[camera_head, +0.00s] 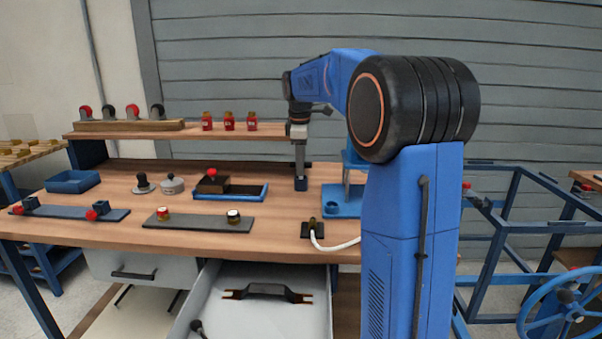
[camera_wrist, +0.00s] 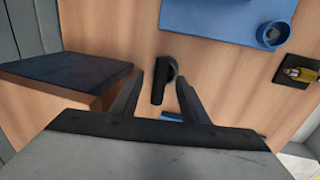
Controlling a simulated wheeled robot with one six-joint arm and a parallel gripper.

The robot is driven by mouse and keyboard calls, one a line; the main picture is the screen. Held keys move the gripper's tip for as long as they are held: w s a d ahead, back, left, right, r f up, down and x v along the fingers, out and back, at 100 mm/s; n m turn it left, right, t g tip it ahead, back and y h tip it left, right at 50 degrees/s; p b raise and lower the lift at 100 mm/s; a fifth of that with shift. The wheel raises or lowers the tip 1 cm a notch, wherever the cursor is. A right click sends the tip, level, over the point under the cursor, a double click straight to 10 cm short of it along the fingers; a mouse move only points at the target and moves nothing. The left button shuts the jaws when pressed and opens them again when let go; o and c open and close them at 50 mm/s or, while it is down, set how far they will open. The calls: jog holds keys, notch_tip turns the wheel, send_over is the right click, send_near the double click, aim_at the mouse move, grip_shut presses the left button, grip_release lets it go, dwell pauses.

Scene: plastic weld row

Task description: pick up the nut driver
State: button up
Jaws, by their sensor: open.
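A dark, elongated tool with a rounded, wider end (camera_wrist: 160,84), which I take to be the nut driver, lies on the wooden bench top. In the wrist view it shows between and beyond my fingertips. My gripper (camera_wrist: 159,78) is open, with one finger on each side of the tool in that view. Whether the fingers are level with it or still above it I cannot tell. In the head view my gripper (camera_head: 301,187) points straight down over the back part of the bench (camera_head: 130,215), and it largely hides what lies behind it.
A blue fixture with a cup (camera_head: 345,200) stands just right of my gripper. A blue-rimmed tray (camera_head: 235,197) with a brown block is to its left. A raised shelf (camera_head: 160,131) with red bottles runs behind. An open drawer (camera_head: 255,318) juts out below the bench.

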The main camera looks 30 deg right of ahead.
jog(key=shift+w+d+f, duration=0.1)
jog(key=shift+f, duration=0.55)
grip_shut()
jog(key=shift+r, duration=0.1)
